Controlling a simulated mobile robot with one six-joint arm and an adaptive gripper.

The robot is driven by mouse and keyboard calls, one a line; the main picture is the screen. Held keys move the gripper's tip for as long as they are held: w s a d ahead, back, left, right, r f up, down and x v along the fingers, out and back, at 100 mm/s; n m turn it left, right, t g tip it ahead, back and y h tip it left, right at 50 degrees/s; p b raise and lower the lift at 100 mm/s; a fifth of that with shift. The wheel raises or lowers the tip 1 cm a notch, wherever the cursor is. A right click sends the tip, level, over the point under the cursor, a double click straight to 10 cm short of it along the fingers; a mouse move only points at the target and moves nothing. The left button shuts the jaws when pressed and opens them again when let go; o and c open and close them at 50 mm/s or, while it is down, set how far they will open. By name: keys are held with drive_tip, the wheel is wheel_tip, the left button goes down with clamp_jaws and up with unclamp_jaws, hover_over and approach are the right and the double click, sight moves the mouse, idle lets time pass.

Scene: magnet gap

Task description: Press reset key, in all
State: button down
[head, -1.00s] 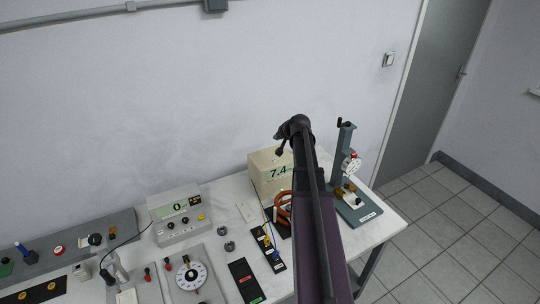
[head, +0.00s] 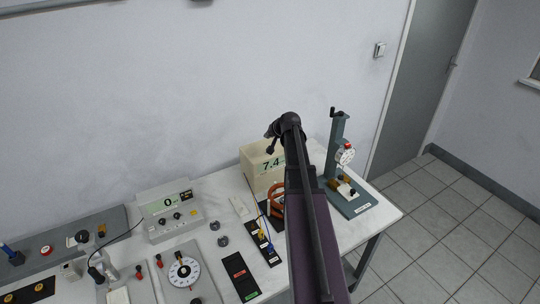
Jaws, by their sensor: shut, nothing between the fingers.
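No key can be read as a reset key at this size. A grey meter (head: 170,211) with a display reading 0 stands on the bench at the left, with small dark knobs and a yellow button (head: 193,213) on its front. A cream box (head: 258,163) with a display reading 7.4 stands behind my arm and is partly hidden by it. My gripper (head: 271,149) is a small dark shape at the far end of my arm, in front of the cream box in the picture. It is shut and empty, and seems to be above the bench.
A dial gauge stand (head: 339,150) is right of my arm. An orange-brown coil (head: 278,199), dark terminal strips (head: 240,277) and a round dial (head: 184,271) lie on the bench. A grey panel (head: 60,262) is far left. The floor right of the bench is clear.

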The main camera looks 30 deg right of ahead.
sight(264, 151)
drive_tip(key=shift+f+b, duration=2.45)
drive_tip(key=shift+f, duration=0.3)
drive_tip(key=shift+f, duration=0.2)
drive_tip(key=shift+f+b, duration=0.25)
drive_tip(key=shift+b, duration=0.2)
drive_tip(key=shift+f+b, duration=0.4)
drive_tip(key=shift+r, duration=0.1)
idle(0.6)
drive_tip(key=shift+r+p, duration=0.8)
drive_tip(key=shift+p, duration=0.05)
wheel_tip(264, 151, up, 5)
drive_tip(key=p, duration=0.5)
